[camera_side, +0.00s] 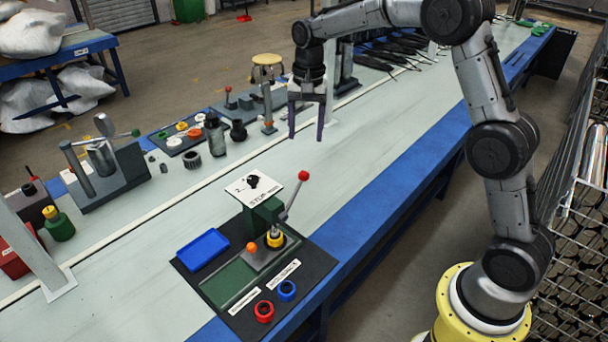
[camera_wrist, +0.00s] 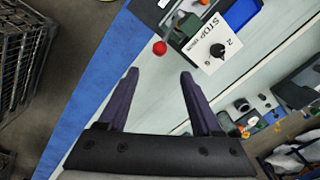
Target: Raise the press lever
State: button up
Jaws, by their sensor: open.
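A grey lever with a red ball knob (camera_side: 303,176) slants up and to the right from a small grey fixture (camera_side: 268,252) on the dark station board. In the wrist view the red knob (camera_wrist: 159,48) lies beyond the fingertips, roughly between them in the picture. My gripper (camera_side: 306,130) is open and empty, its two purple fingers pointing down above the bench. It is farther along the bench than the lever and clearly apart from it. The wrist view shows the spread fingers too (camera_wrist: 158,74). The lever's lower part is hidden in the wrist view.
A white STOP sign with a black dial (camera_side: 255,188) stands beside the lever on a green block. A green-knobbed press (camera_side: 102,165) stands at the back left.

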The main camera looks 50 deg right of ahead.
aim_at(304, 174)
jog(key=f, duration=1.4)
jog(key=shift+w+a, duration=0.1)
jog(key=shift+w, duration=0.1)
jog(key=shift+r, duration=0.1)
grip_shut()
dwell(0.8)
